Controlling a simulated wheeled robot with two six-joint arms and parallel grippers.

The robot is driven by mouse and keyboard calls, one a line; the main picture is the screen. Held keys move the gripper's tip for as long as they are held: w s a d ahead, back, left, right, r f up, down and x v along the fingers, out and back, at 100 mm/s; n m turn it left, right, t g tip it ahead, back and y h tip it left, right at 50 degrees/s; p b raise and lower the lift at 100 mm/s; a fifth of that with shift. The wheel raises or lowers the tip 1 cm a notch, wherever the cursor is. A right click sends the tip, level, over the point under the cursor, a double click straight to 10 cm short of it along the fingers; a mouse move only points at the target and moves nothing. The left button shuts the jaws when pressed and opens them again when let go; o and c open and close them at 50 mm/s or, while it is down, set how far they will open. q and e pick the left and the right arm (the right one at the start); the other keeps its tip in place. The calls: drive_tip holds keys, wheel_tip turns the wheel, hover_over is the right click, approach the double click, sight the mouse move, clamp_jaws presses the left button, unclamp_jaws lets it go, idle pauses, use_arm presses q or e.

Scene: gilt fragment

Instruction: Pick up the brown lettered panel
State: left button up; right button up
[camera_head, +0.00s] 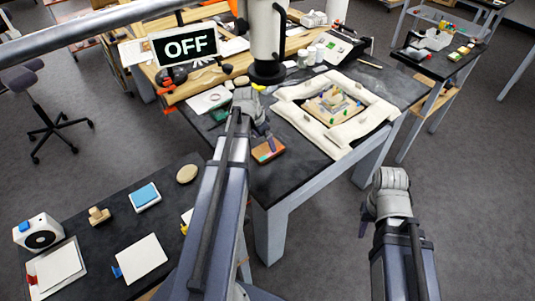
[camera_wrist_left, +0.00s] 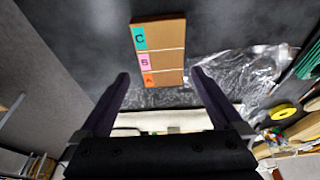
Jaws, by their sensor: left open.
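The brown lettered panel (camera_wrist_left: 165,52) lies flat on the dark tabletop. In the left wrist view it shows coloured squares lettered C, B and A along its left edge. In the head view the panel (camera_head: 268,151) lies near the table's front left corner. My left gripper (camera_wrist_left: 160,82) is open, its two fingers spread either side of the panel's near end in the picture; I cannot tell its height above it. In the head view the left gripper (camera_head: 266,138) is just over the panel and partly covers it. My right gripper (camera_head: 368,217) hangs away from the table; its fingers are unclear.
Crumpled clear plastic (camera_wrist_left: 240,75) lies right of the panel. A padded cream frame (camera_head: 357,138) around a fragment (camera_head: 333,104) stands to the right on the table (camera_head: 300,165). An OFF sign (camera_head: 186,45) stands behind. A lower dark table (camera_head: 105,210) is at the left.

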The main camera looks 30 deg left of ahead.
sight(267, 149)
use_arm(q)
drive_tip(key=shift+a+b+x, duration=0.15)
drive_tip(key=shift+b+x, duration=1.15)
drive_tip(key=shift+a+b+x, duration=0.1)
drive_tip(key=shift+b+x, duration=1.2)
drive_tip(key=shift+x, duration=0.05)
drive_tip(key=shift+s, duration=0.2)
drive_tip(key=shift+c, duration=0.2)
drive_tip(key=c, duration=1.1)
drive_tip(key=shift+r, duration=0.2)
drive_tip(key=shift+r+p, duration=0.9)
drive_tip(key=shift+p, duration=0.25)
drive_tip(key=shift+r+p, duration=1)
drive_tip(key=s+a, duration=0.2)
drive_tip(key=s, duration=0.3)
drive_tip(key=s+a, duration=0.2)
drive_tip(key=s, duration=0.4)
drive_tip(key=s+a, duration=0.2)
drive_tip(key=s, duration=0.3)
drive_tip(key=shift+s+a+f+b, duration=0.3)
drive_tip(key=shift+s+a, duration=0.05)
drive_tip(key=shift+a, duration=0.05)
